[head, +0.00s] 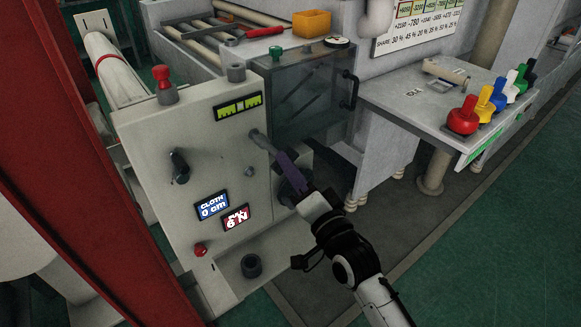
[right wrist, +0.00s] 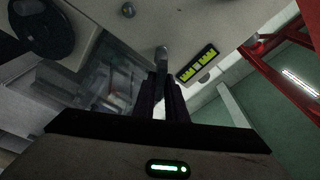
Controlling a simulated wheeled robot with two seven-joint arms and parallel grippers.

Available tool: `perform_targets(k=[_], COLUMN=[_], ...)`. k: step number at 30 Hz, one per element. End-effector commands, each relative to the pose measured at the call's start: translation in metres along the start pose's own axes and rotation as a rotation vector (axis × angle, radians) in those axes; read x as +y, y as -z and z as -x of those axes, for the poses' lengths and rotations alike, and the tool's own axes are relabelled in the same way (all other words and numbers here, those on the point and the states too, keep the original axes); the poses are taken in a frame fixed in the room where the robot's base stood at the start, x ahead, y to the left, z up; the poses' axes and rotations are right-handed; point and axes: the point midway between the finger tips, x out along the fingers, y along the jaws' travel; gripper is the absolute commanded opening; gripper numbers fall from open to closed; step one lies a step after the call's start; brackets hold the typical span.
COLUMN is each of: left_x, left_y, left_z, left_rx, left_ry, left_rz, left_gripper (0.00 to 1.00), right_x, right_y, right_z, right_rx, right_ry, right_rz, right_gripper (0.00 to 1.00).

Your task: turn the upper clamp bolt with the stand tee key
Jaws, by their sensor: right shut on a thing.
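My right gripper (head: 277,157) has purple fingers and is at the upper right of the pale control panel (head: 155,140). It is shut on a grey round-ended bar (head: 259,138), which slants up and left in front of the panel. In the right wrist view the bar (right wrist: 162,56) stands out between the dark fingers (right wrist: 164,92). I cannot tell whether this bar is the tee key or whether it touches the panel. No clamp bolt can be named for certain; a small grey knob (head: 250,170) sits on the panel below the bar. My left gripper is not in view.
A dark wheel (right wrist: 42,28) is partly hidden behind my gripper in the head view. A glass-sided box (head: 310,95) stands behind the panel. The panel carries a black lever (head: 179,167) and lit displays (head: 212,206). Coloured knobs (head: 463,117) line the right-hand table.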

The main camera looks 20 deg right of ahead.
Motion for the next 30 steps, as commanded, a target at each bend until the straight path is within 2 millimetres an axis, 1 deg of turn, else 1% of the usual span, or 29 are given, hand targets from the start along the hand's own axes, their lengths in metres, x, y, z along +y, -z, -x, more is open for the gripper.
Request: perform_targets(k=[8,16,30], left_x=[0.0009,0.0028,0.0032], left_y=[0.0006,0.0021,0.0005], left_z=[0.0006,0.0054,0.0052], left_rx=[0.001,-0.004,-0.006], left_ry=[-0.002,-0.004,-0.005], left_rz=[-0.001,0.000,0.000], left_gripper=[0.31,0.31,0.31], right_x=[-0.0009,-0.0013,-0.0007], right_y=[0.0006,0.0010,0.0006], right_z=[0.0000,0.0000,-0.0002], right_rx=[0.001,0.000,0.001], right_ry=[0.001,0.001,0.001], right_rz=[0.000,0.000,0.000], right_gripper=[0.00,0.00,0.00])
